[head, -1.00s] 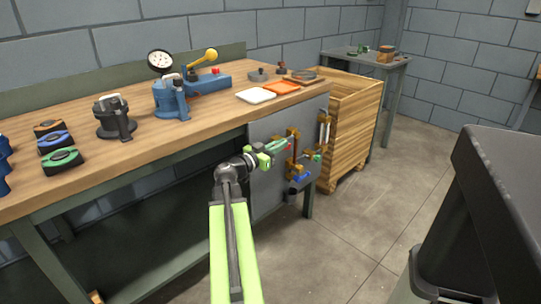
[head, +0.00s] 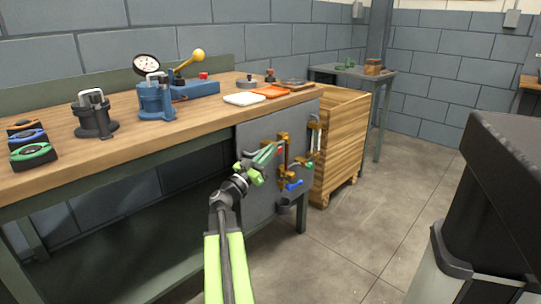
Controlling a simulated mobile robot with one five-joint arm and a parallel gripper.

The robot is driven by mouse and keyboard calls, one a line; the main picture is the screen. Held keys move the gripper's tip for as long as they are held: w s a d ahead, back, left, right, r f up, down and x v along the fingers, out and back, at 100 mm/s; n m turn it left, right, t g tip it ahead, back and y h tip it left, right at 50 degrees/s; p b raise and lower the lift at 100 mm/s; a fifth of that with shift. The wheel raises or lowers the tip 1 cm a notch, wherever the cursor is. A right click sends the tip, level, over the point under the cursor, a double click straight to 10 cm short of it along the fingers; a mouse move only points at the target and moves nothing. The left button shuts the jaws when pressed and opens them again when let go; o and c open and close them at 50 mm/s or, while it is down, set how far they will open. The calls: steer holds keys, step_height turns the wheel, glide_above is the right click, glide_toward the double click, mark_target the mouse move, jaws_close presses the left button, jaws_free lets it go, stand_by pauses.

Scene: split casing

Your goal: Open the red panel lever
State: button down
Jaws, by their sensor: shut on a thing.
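The grey panel (head: 252,205) hangs at the end of the workbench, with brass-coloured fittings on it. The red panel lever (head: 279,152) shows only as a small red patch by my fingertips; the rest is hidden. My gripper (head: 270,153) is in front of the panel's upper part, left of a tall brass fitting (head: 283,160), with its fingers shut on the red lever. A blue lever (head: 294,185) sits lower on the panel, and a small green part (head: 309,165) is to its right. The exact angle of the red lever cannot be told.
The workbench top (head: 205,120) carries a blue press (head: 157,100), a dark fixture (head: 94,115), a white tray (head: 244,99) and an orange tray (head: 271,92). A wooden crate (head: 343,145) stands right of the panel. A dark bin (head: 510,190) is at right. Floor between is clear.

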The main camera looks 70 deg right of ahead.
steer(key=shift+d, duration=0.1)
steer(key=c, duration=1.8)
jaws_free()
steer(key=shift+f, duration=0.15)
steer(key=shift+c, duration=0.2)
